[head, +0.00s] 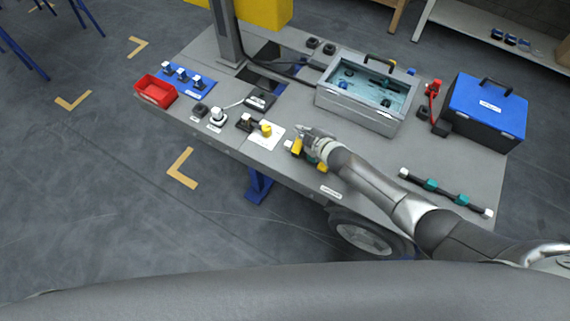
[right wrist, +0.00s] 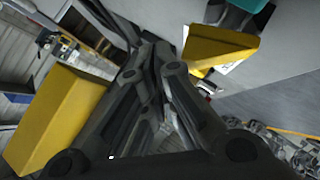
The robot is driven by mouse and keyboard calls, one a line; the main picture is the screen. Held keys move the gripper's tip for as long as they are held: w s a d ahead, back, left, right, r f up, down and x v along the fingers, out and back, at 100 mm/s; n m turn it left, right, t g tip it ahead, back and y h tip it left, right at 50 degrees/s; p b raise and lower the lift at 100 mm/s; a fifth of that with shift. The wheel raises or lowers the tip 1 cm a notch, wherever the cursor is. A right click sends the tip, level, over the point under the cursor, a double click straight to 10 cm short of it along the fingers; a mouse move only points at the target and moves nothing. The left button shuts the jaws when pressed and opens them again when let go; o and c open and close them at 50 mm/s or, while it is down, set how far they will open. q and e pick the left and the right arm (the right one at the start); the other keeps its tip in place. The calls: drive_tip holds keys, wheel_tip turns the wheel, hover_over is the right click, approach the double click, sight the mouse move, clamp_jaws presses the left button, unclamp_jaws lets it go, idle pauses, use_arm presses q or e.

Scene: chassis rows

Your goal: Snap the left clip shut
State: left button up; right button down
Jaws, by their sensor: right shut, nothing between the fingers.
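My right gripper (head: 306,132) reaches over the table from the right, low over a small black part with yellow pieces near the front edge. One yellow piece (head: 296,146) shows left of the gripper and another (head: 322,167) below it. I cannot tell which is the left clip, or whether either is closed. In the right wrist view my fingers (right wrist: 150,75) are together and empty. A large yellow block (right wrist: 60,120) is left of them and a yellow wedge (right wrist: 218,45) is right. Contact is unclear. My left gripper is out of view.
A grey open-topped case (head: 358,112) stands behind the gripper, with a blue-lidded toolbox (head: 488,110) to its right. A black rod with teal collars (head: 431,184) lies at right. A red bin (head: 155,90) and a blue mat (head: 187,80) are at left.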

drive_tip(key=shift+r, duration=0.2)
drive_tip(key=shift+r+p, duration=0.65)
drive_tip(key=shift+p, duration=0.15)
drive_tip(key=shift+r, duration=0.2)
drive_tip(key=r+p, duration=0.2)
drive_tip(key=p, duration=0.1)
drive_tip(key=s+r+p, duration=0.1)
drive_tip(key=r, duration=0.1)
drive_tip(key=shift+a+r, duration=0.1)
drive_tip(key=shift+a, duration=0.25)
drive_tip(key=s+d+r, duration=0.4)
drive_tip(key=s+r, duration=0.1)
drive_tip(key=shift+s+d+r, duration=0.35)
drive_tip(key=shift+s+r, duration=0.05)
